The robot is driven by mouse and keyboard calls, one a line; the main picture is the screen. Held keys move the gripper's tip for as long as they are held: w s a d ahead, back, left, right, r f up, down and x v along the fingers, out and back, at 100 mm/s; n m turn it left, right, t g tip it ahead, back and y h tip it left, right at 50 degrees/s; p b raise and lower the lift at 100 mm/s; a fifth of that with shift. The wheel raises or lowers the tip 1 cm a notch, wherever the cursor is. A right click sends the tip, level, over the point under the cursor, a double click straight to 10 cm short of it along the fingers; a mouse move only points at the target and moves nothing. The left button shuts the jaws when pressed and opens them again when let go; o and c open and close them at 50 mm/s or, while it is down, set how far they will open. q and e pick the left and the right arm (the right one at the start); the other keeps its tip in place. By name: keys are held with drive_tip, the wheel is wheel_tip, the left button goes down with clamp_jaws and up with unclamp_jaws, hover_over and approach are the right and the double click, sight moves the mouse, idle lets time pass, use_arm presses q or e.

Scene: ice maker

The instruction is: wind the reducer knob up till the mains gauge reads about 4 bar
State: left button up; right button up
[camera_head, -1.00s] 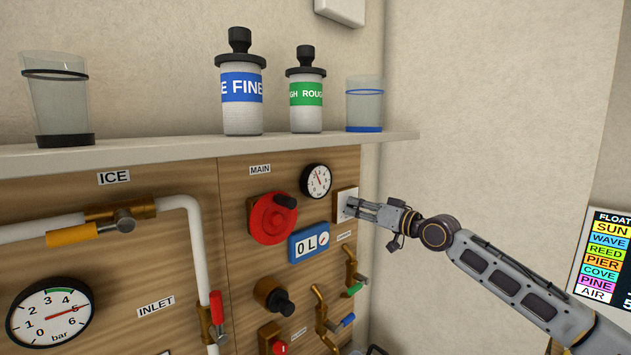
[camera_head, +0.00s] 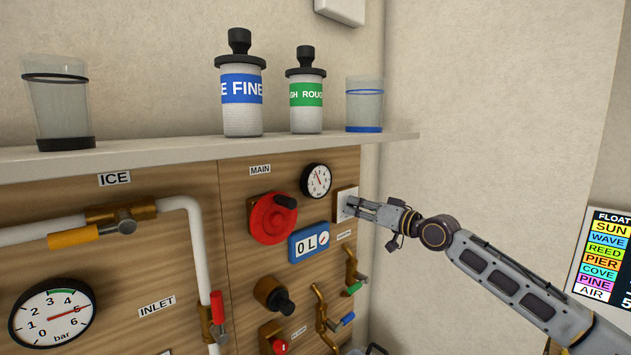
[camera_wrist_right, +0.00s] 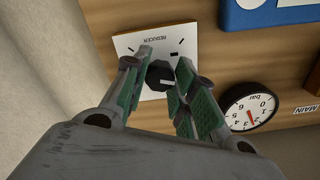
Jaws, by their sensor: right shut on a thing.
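The reducer knob (camera_wrist_right: 160,75) is a small black dial with a white pointer mark on a white plate (camera_wrist_right: 128,42) marked REDUCER. In the wrist view the fingers of my right gripper (camera_wrist_right: 160,72) sit on either side of it, shut on it. In the head view my right gripper (camera_head: 352,205) reaches the plate (camera_head: 343,196) from the right and hides the knob. The small gauge by the MAIN label (camera_head: 316,180) has a red needle; its figures are too small to read there. It also shows upside down in the wrist view (camera_wrist_right: 252,106). My left gripper is out of view.
A red hand wheel (camera_head: 270,220) and a blue-framed counter (camera_head: 310,243) are left of my right gripper. Coloured valve levers (camera_head: 347,320) lie below. A shelf (camera_head: 190,150) with bottles and glasses runs above. A large gauge (camera_head: 52,313) reads near 5 bar.

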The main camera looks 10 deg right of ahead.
drive_tip(key=shift+m+p, duration=3.1)
drive_tip(key=shift+p, duration=0.6)
idle(3.9)
drive_tip(key=shift+m, duration=0.4)
